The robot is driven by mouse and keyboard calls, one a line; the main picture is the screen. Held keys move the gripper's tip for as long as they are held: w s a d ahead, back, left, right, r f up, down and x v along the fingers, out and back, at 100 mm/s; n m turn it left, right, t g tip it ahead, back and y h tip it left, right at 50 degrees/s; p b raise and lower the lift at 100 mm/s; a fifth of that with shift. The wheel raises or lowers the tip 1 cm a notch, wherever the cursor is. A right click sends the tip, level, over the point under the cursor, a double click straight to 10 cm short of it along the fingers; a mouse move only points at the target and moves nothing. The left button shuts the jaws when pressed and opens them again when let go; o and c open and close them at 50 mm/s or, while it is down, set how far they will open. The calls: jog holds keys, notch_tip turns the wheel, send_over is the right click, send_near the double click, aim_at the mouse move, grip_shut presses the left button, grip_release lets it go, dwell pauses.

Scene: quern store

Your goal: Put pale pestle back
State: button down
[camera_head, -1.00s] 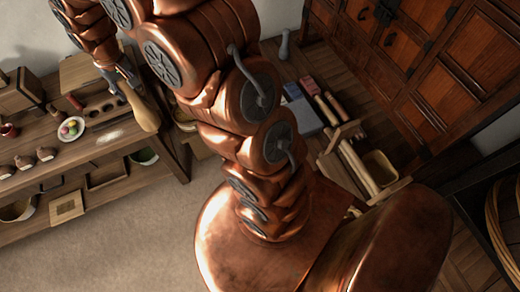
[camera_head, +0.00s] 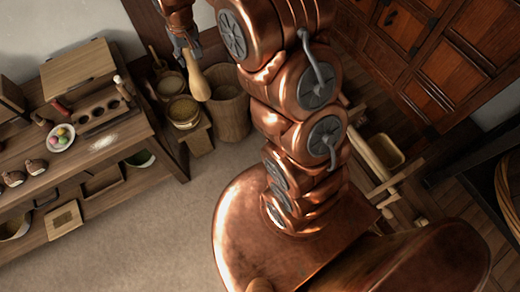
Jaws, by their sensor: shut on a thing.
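My gripper (camera_head: 185,48) is shut on the pale pestle (camera_head: 196,78) near its upper end. The pestle hangs nearly upright, thick rounded end down, in front of the tubs to the right of the bench. A dark wooden rack (camera_head: 82,117) with a row of round holes sits on the bench (camera_head: 130,139), left of my gripper and apart from it. A slim, light-topped tool (camera_head: 121,86) stands at the rack's right end. Several of the rack's holes look empty.
A tall wooden tub (camera_head: 230,108) and grain-filled containers (camera_head: 184,110) stand below the pestle. Panelled cabinets (camera_head: 440,60) stand right. The floor in front is clear.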

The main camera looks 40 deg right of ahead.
jog(key=s+d+f+m+b, duration=0.25)
jog(key=f+b, duration=1.15)
jog(key=f, duration=1)
jog(key=s+d+f+m+b, duration=0.2)
jog(key=d+f+b, duration=0.2)
jog(key=f+b, duration=1.5)
jog(key=s+d+f+m+b, duration=0.3)
jog(key=f+b, duration=0.7)
jog(key=f, duration=1.9)
jog(key=w+d+f+b, duration=0.2)
jog(key=w+d, duration=0.2)
jog(key=d, duration=0.3)
jog(key=w+d+f+b, duration=0.3)
jog(key=w+d, duration=0.1)
jog(key=d, duration=0.3)
jog(key=shift+d+h, duration=0.15)
jog(key=shift+h, duration=0.25)
jog(key=shift+f, duration=0.25)
jog(key=c, duration=0.5)
grip_release()
jog(key=shift+c, duration=0.2)
jog(key=shift+s, duration=0.1)
jog(key=shift+r, duration=0.1)
